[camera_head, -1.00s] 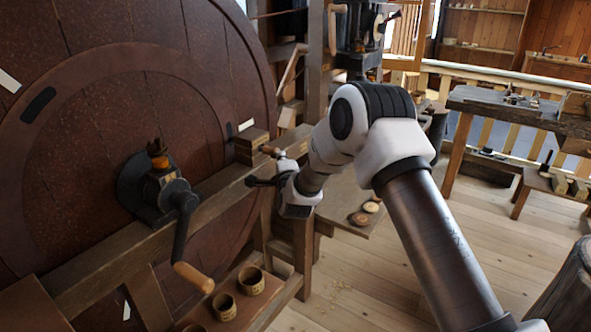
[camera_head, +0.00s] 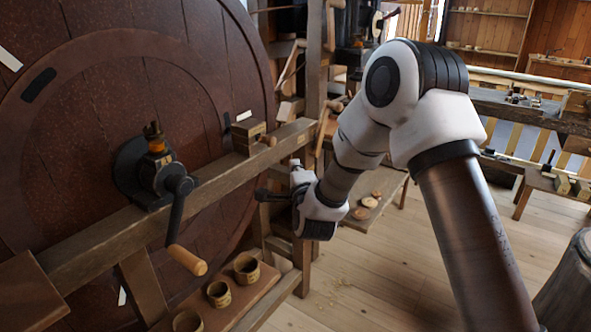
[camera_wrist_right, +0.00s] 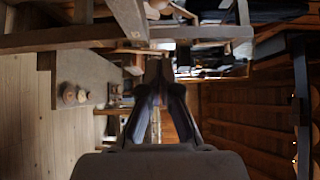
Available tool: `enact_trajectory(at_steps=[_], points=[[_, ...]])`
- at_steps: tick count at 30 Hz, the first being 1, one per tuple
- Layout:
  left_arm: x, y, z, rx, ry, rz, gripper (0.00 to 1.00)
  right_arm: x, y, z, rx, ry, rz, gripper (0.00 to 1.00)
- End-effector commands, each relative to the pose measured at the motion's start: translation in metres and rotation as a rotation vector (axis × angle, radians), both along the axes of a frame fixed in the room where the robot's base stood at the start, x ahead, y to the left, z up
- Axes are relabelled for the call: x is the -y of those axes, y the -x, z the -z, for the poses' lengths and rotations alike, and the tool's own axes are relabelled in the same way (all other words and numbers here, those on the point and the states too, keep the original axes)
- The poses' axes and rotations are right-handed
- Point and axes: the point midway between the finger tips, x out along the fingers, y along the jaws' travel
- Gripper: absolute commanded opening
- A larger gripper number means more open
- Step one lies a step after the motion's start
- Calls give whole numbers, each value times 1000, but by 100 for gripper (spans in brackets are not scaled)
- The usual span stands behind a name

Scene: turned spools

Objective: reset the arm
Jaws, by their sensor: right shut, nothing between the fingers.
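My right arm comes in from the lower right in the head view. Its gripper (camera_head: 268,195) is shut and empty, pointing left in front of the wooden beam of the big wheel frame. The fingers also show closed together in the right wrist view (camera_wrist_right: 158,75). The large dark red wheel (camera_head: 90,95) fills the left side. A crank with a wooden handle (camera_head: 187,260) sits on its hub, left of the gripper and apart from it. My left gripper is not in view.
A wooden beam (camera_head: 110,238) crosses in front of the wheel, with a small wooden block (camera_head: 248,132) on it. Several small wooden cups (camera_head: 219,294) stand on a lower shelf. Round wooden pieces (camera_head: 369,202) lie on a board behind my arm. A workbench (camera_head: 545,115) stands at right.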

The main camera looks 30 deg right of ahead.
Motion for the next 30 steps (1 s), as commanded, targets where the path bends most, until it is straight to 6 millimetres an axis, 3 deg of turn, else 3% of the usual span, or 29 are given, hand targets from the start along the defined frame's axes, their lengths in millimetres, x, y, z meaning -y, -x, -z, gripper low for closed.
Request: enact_trajectory(at_steps=[7, 10, 11, 14, 17, 18, 20, 24, 26, 27, 30], points=[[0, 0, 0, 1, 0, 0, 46, 0, 0, 0, -1, 0, 0, 0], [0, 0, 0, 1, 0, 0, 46, 0, 1, 15, -25, 0, -1, 0], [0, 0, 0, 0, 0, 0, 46, -2, 1, 25, -42, 3, -3, 0], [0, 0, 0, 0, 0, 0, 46, -12, 9, 82, -146, 18, -23, 0], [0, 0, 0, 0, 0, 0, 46, -32, 38, 161, -314, 32, -71, 0], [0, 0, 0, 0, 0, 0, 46, -41, 55, 193, -399, 42, -98, 0], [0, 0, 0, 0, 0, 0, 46, -55, 83, 238, -539, 81, -154, 0], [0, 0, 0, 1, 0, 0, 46, -86, 170, 328, -894, 223, -339, 0], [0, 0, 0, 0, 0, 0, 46, -99, 215, 358, -1051, 304, -454, 0], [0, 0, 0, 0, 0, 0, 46, -107, 247, 374, -1154, 363, -545, 0], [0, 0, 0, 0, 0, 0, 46, -126, 330, 398, -1393, 541, -851, 0]])
